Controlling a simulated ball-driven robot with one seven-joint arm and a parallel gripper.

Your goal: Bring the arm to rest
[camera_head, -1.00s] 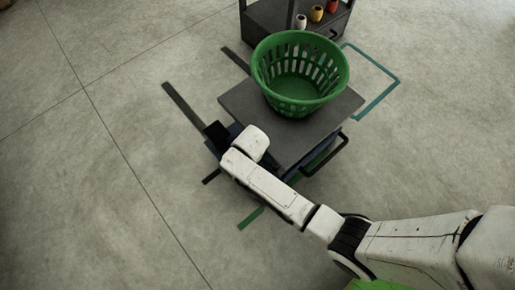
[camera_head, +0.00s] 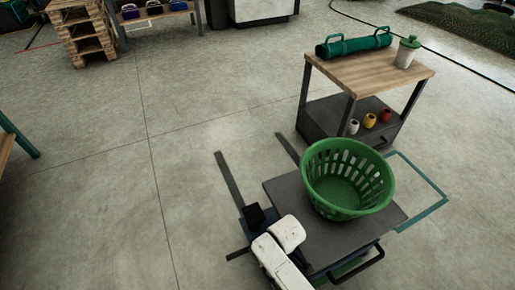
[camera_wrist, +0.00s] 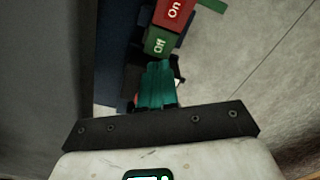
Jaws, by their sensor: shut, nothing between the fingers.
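My arm's white end section (camera_head: 286,234) shows at the bottom of the head view, low beside the left edge of a dark grey cart top (camera_head: 300,207). In the wrist view my gripper (camera_wrist: 158,82) has its teal fingers together, with nothing held. Just ahead of the fingertips are a green block marked "Off" (camera_wrist: 158,43) and a red block marked "On" (camera_wrist: 173,12). I cannot tell whether the fingers touch the green block. The head view does not show the fingertips clearly.
A green slotted basket (camera_head: 347,180) stands on the cart top. A pallet stack (camera_head: 83,32) stands back left. The floor to the left is open.

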